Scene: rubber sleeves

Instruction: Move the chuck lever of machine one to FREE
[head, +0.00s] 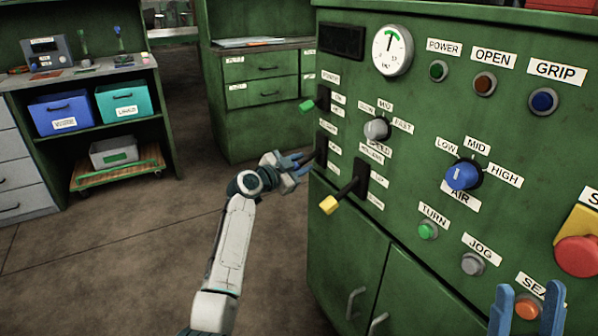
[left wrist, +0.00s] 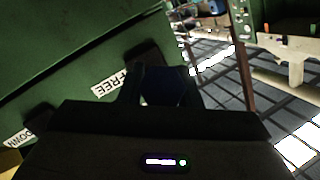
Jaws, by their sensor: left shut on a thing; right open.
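The chuck lever (head: 311,158) sticks out of a dark slot on the left part of the green machine front, between a green-knobbed lever above and a yellow-knobbed lever below. My left gripper (head: 293,163) is shut on its outer end, hiding its knob. In the left wrist view a FREE label (left wrist: 122,83) shows beside a dark slot, next to my left gripper's fingers (left wrist: 165,85); the lever's exact position in the slot is hard to tell. My right gripper (head: 527,308) is open and empty at the bottom right, in front of the panel.
The green-knobbed lever (head: 307,106) and the yellow-knobbed lever (head: 329,204) are close to my left gripper. The panel also has a blue AIR knob (head: 461,177), a grey speed knob (head: 377,129) and a red stop button (head: 577,256).

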